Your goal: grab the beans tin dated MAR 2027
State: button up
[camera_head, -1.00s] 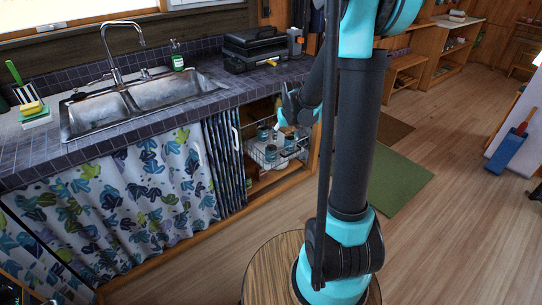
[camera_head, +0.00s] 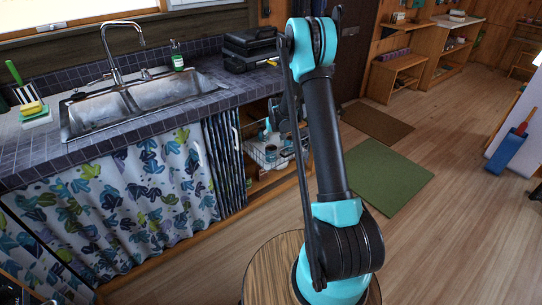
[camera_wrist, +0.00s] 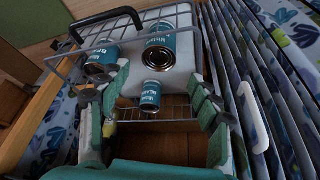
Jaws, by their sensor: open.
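Several teal-labelled tins sit at a wire basket in the open cabinet. In the wrist view, a small tin (camera_wrist: 151,95) lies between my fingers, apart from both. A larger tin (camera_wrist: 160,50) with its metal end facing the camera is just beyond it, and another tin (camera_wrist: 103,58) is at the upper left. The tins also show small in the head view (camera_head: 271,153). My gripper (camera_wrist: 157,84) is open, its green-padded fingers either side of the small tin. In the head view my arm partly hides the cabinet opening.
A striped curtain (camera_wrist: 265,80) hangs close on the right, with a wooden cabinet edge (camera_wrist: 30,115) on the left. The tiled counter (camera_head: 215,95) overhangs the opening. A toolbox (camera_head: 250,48) stands above.

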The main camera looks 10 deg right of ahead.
aim_at(271, 152)
jog(key=x, duration=1.4)
jog(key=c, duration=1.3)
